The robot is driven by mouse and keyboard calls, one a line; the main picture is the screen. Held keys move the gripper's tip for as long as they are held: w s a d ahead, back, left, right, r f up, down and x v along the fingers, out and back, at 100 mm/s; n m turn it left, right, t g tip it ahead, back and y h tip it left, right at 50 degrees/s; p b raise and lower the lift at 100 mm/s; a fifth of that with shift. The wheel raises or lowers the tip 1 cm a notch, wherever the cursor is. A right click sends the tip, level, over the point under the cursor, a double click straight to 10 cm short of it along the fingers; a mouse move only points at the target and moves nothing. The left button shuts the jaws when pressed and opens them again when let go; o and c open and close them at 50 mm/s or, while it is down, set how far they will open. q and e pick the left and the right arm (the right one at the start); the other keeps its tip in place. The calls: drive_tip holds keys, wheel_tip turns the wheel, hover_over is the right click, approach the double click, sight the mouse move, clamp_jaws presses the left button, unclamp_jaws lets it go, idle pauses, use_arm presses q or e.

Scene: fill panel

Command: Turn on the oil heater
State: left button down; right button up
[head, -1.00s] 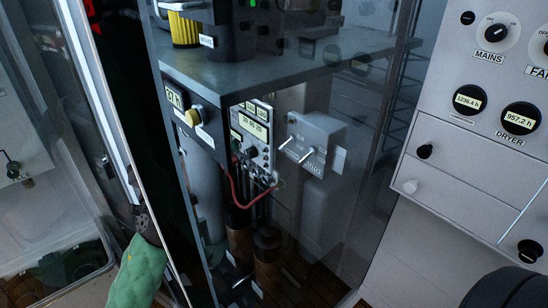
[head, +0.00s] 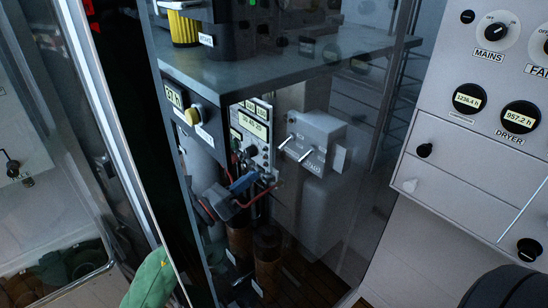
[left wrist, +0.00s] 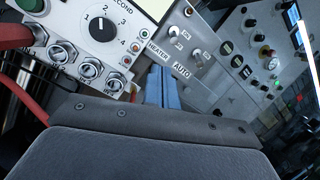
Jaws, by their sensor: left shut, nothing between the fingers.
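The control panel (head: 250,128) with small displays, knobs and switches stands inside the cabinet in the head view. My left gripper (head: 243,183) is at the panel's lower edge, its blue fingers together and empty. In the left wrist view, the shut blue fingers (left wrist: 163,88) point at the panel just below the HEATER label (left wrist: 158,52). A metal toggle switch (left wrist: 174,31) is above that label, and another toggle (left wrist: 197,54) is to the right near the AUTO label (left wrist: 181,70). I cannot tell whether the fingertips touch the panel. My right gripper is not in view.
A red cable (head: 255,202) loops below the panel, near my left gripper. A grey box with two levers (head: 314,142) stands right of the panel. The cabinet shelf (head: 270,70) is above.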

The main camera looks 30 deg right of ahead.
use_arm(q)
drive_tip(key=shift+s+d+f+m+g+y, duration=0.2)
drive_tip(key=shift+s+f+m+g, duration=0.25)
drive_tip(key=shift+m+g, duration=0.15)
drive_tip(key=shift+s+d+f+m+g+y, duration=0.15)
drive_tip(key=shift+s+f+m+g, duration=0.25)
drive_tip(key=shift+m+g, duration=0.2)
drive_tip(key=shift+r, duration=0.1)
